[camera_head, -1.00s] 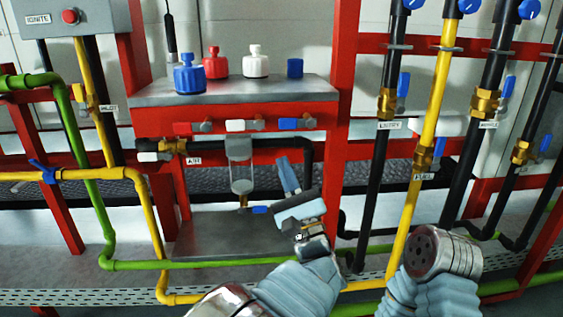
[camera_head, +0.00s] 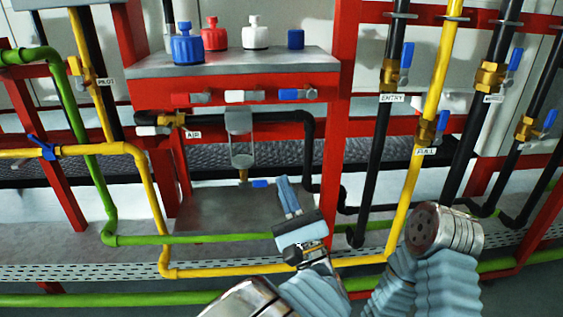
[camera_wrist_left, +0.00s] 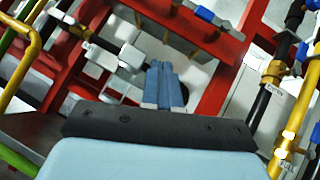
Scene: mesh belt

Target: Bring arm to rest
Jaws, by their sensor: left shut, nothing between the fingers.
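My left gripper (camera_head: 287,196) is in the lower middle of the head view, in front of the lower grey plate and the red frame. Its two blue fingers are pressed together with nothing between them. In the left wrist view the shut fingers (camera_wrist_left: 163,84) point up toward the red frame and touch nothing that I can see. My other arm (camera_head: 440,240) shows at the lower right of the head view, ending in a round dark face with holes; no fingers show on it.
A grey shelf (camera_head: 232,66) bears a blue bottle (camera_head: 187,49), a red bottle (camera_head: 214,38), a white bottle (camera_head: 255,37) and a small blue cap (camera_head: 295,39). Valved black pipes and a yellow pipe (camera_head: 425,130) stand at right. A green pipe (camera_head: 180,239) runs low across.

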